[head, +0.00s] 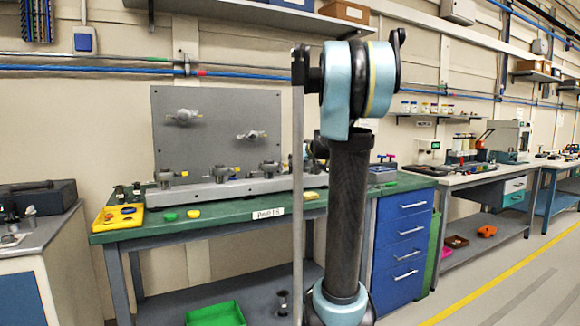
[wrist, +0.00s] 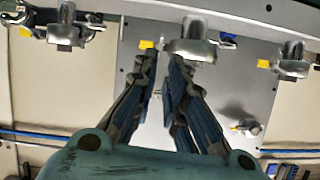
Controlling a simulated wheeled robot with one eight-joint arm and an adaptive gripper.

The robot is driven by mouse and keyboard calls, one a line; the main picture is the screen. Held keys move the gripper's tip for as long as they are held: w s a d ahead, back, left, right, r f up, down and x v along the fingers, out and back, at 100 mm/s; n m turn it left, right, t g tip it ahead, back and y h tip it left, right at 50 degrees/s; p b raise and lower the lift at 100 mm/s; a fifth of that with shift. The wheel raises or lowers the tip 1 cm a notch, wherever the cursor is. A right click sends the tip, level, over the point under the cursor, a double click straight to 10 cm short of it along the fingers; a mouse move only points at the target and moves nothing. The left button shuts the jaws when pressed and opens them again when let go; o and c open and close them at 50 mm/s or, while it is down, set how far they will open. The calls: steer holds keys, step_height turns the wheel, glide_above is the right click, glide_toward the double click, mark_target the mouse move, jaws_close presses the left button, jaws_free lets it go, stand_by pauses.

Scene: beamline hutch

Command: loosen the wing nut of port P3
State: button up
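Several metal ports with clamp-like fittings and yellow tags stand along a grey rail (head: 240,187) on the green bench in the head view. Port labels are not readable, so I cannot tell which is P3. In the wrist view, one metal port fitting (wrist: 192,46) lies just beyond and slightly right of my gripper's fingertips. Others are at the left (wrist: 65,30) and right (wrist: 292,62). My gripper (wrist: 160,62) is open, with bare panel showing between its fingers and nothing held. In the head view my arm hides part of the rail, and my gripper does not show.
A grey upright panel (head: 215,105) with two fittings stands behind the rail. A yellow tray (head: 118,218) and green and yellow dishes lie on the bench's front left. A blue drawer unit (head: 402,235) is at the bench's right. The floor at the right is clear.

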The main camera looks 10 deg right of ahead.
steer(key=shift+v, duration=1.15)
steer(key=s+a+f+g, duration=0.35)
steer(key=s+f, duration=0.45)
steer(key=s, duration=0.4)
steer(key=s+a+f+g, duration=0.2)
steer(key=s+a+f, duration=0.2)
steer(key=s+f, duration=0.5)
steer(key=s+d+f+m+g+h, duration=0.1)
steer(key=s+d+f+g+h, duration=0.1)
steer(key=s+f, duration=0.5)
steer(key=s+d+f+m+g+h, duration=0.1)
steer(key=s+f, duration=0.7)
steer(key=s, duration=1)
steer(key=shift+d+m+g+h, duration=0.3)
steer(key=shift+d+g+h, duration=0.5)
steer(key=shift+d+g, duration=0.15)
